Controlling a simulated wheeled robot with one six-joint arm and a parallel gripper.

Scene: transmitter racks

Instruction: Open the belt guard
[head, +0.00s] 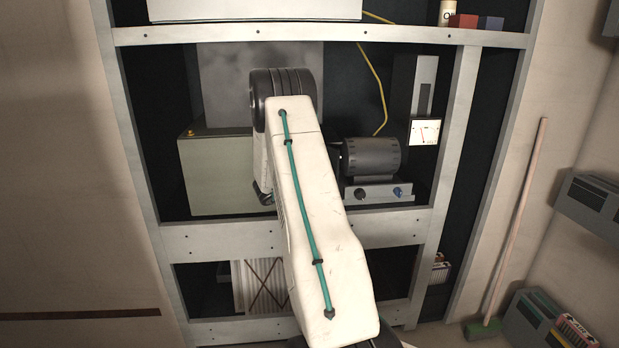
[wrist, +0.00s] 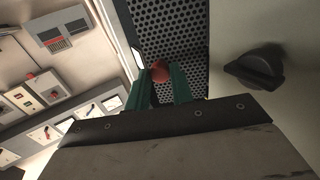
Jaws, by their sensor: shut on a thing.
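A dark perforated panel, which looks like the belt guard (wrist: 190,48), fills the upper middle of the wrist view. A round red knob (wrist: 159,69) shows in front of it. My gripper (wrist: 161,80) has its two green fingers on either side of the knob and is shut on it. In the head view my white arm reaches into the middle bay of the rack and hides the gripper, the knob and most or all of the guard. I cannot tell from these frames how far the guard is swung.
A pale green box (head: 218,172) stands left of my arm, and a grey motor (head: 372,157) on a base with knobs stands right of it. A black rotary knob (wrist: 254,67) sits close right of my fingers. Rack rails (head: 400,228) border the bay. A broom (head: 515,225) leans at right.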

